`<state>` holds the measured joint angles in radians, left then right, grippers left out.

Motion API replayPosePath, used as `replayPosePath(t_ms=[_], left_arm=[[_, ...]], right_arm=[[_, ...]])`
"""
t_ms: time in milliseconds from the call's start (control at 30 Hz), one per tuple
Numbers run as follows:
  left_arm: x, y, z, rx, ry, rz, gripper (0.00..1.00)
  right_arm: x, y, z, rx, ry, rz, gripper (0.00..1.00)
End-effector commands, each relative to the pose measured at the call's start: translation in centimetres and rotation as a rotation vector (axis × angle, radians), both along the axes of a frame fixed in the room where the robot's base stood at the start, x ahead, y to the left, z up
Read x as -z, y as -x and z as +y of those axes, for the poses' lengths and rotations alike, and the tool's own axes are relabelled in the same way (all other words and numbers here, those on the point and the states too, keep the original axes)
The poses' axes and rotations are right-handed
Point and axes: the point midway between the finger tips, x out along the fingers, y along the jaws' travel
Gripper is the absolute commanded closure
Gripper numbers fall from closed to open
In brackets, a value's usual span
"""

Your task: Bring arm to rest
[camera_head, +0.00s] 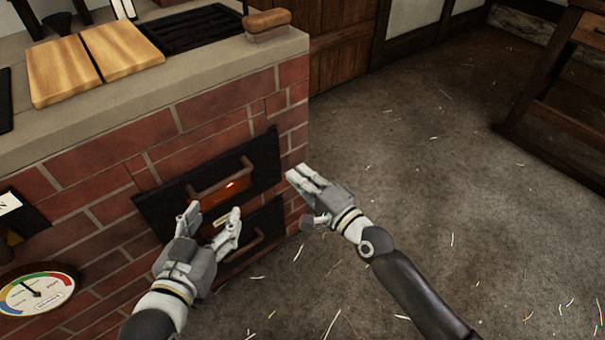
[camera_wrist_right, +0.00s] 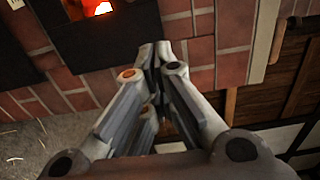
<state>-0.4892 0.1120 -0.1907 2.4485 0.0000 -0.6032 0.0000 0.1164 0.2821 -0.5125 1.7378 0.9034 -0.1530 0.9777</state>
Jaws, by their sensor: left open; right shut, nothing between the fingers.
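My left gripper (camera_head: 213,222) is open and empty in the head view, in front of the brick stove's black iron doors. My right gripper (camera_head: 296,178) is shut and empty, to the right of the left one, near the stove's right corner. In the right wrist view its fingers (camera_wrist_right: 158,55) come together with nothing between them, and brick wall shows behind. The upper stove door (camera_head: 160,207) has a bar handle (camera_head: 220,181) and an orange glow in its window. The lower door (camera_head: 272,222) is partly hidden behind my left gripper.
The brick stove (camera_head: 105,165) fills the left side. Its top holds wooden boards (camera_head: 60,72), a black grate (camera_head: 200,28) and a wood-handled brush (camera_head: 267,24). A round gauge (camera_head: 37,290) is at lower left. A wooden table (camera_head: 560,125) stands at right; the straw-strewn floor (camera_head: 430,170) between is clear.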

Motion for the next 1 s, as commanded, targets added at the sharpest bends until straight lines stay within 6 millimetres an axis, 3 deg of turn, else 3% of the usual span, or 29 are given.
replayPosePath(t_ms=[267, 367, 467, 600, 1000], left_arm=[[0.4, 0.2, 0.1, -0.001, -0.005, 0.023, 0.40], [0.4, 0.2, 0.1, -0.001, -0.005, 0.022, 0.40], [0.4, 0.2, 0.1, -0.001, -0.005, 0.022, 0.40], [0.4, 0.1, 0.1, -0.001, -0.005, 0.021, 0.40], [0.4, 0.1, 0.1, -0.001, -0.005, 0.020, 0.40]], right_arm=[[-0.1, 0.7, -0.2, -0.001, 0.012, -0.009, 1.00], [-0.3, 2.0, 0.0, -0.004, 0.093, -0.059, 1.00], [-0.9, 4.4, -0.2, 0.001, 0.271, -0.163, 1.00], [-1.9, 7.8, -2.2, 0.040, 0.622, -0.324, 1.00], [-3.3, 12.8, -9.6, 0.117, 1.301, -0.464, 1.00]])
